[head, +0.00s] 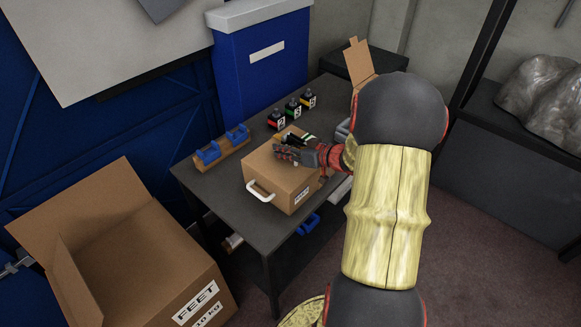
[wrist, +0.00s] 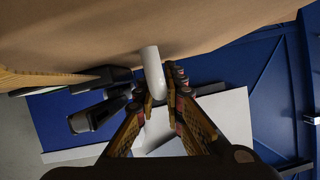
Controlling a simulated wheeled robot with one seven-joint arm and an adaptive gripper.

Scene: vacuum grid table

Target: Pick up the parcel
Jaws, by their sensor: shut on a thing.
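The parcel is a brown cardboard box (head: 272,172) on the dark table. It has a white handle (head: 260,192) on its near left face and a white label on its near right face. My gripper (head: 288,153) is at the far upper side of the box in the head view. In the wrist view, my gripper (wrist: 158,88) is shut on a white handle (wrist: 152,66) below a cardboard face (wrist: 165,25). The gripped handle is hidden in the head view. I cannot tell whether the box's underside is clear of the table.
The dark table (head: 215,195) also bears a wooden block with blue clamps (head: 222,147) and several dark numbered bottles (head: 293,107) behind. A large open carton (head: 120,240) stands at the left. A blue bin (head: 262,65) stands behind the table.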

